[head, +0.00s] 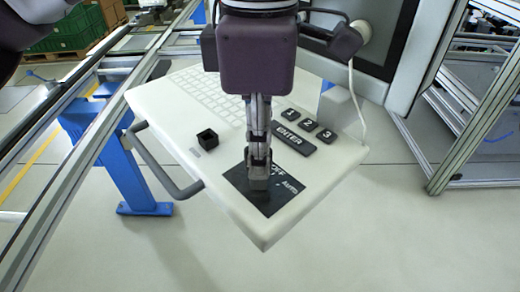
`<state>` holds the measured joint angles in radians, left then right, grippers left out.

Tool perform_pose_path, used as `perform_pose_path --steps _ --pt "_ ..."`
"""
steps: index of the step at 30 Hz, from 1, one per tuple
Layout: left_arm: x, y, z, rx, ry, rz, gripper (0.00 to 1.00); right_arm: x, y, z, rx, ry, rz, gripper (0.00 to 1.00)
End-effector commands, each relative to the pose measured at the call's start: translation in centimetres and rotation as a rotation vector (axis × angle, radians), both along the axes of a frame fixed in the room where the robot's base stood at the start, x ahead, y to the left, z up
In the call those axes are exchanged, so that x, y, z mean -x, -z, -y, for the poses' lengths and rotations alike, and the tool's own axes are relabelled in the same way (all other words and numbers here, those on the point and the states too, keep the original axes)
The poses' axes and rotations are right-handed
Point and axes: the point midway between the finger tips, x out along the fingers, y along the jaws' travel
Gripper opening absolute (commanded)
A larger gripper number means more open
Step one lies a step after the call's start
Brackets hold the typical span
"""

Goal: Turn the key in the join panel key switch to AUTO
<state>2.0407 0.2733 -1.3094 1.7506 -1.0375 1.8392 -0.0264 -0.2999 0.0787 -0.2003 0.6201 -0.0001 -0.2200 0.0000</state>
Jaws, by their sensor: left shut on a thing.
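The white join panel (235,214) has a black key switch plate (264,203) near its front corner, with white lettering that reads in part "OFF" and "Auto". My left gripper (258,180) points straight down over this plate. Its fingers are shut on the key at the switch. The fingers cover the key and the switch centre, so I cannot tell which position the key points to. My right gripper is not in view.
Keys 1, 2, 3 and ENTER (294,138) lie just right of the fingers. A small black square box-like part (207,140) and a keyboard (210,95) are to the left. A grey handle (163,165) sticks out at the panel's left edge. A white cable (353,95) hangs behind.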

Motion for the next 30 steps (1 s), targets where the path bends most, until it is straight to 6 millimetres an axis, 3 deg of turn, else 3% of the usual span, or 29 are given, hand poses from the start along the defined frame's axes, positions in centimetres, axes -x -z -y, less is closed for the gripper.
perform_pose_path --steps 15,30 --pt "0.2 0.0 0.0 0.001 0.718 -0.003 0.0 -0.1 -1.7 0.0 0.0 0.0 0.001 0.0" --pt "0.1 0.0 -0.1 0.001 0.84 -0.002 0.0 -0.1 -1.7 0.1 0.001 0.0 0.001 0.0"
